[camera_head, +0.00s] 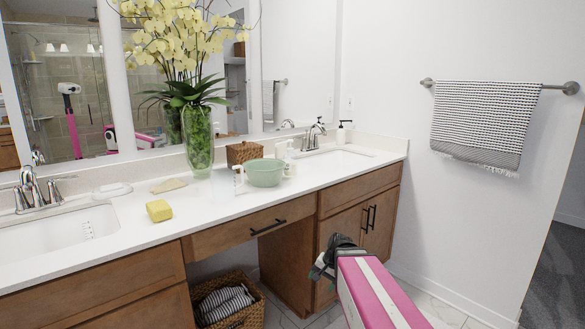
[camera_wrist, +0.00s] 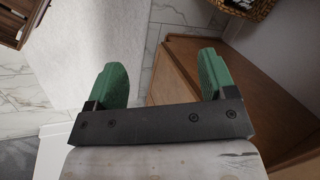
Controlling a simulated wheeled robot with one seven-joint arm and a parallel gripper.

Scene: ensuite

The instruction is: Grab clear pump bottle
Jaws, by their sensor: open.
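A small clear pump bottle (camera_head: 289,157) stands on the white counter, just right of and partly behind a green bowl (camera_head: 264,173). A second pump bottle (camera_head: 342,134), white with a dark pump, stands farther right behind the right sink. My gripper (camera_head: 320,268) is in front of the vanity, below counter height and well apart from both bottles. In the wrist view my gripper (camera_wrist: 162,70) shows two green fingers spread wide with nothing between them. The wrist view shows no bottle.
The counter (camera_head: 225,205) also holds a tall vase of yellow orchids (camera_head: 199,140), a woven box (camera_head: 244,152) and a yellow sponge (camera_head: 159,210). The right sink (camera_head: 335,160) lies beyond the bowl. A basket (camera_head: 230,300) sits under the counter. Wooden cabinets (camera_head: 358,225) stand below.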

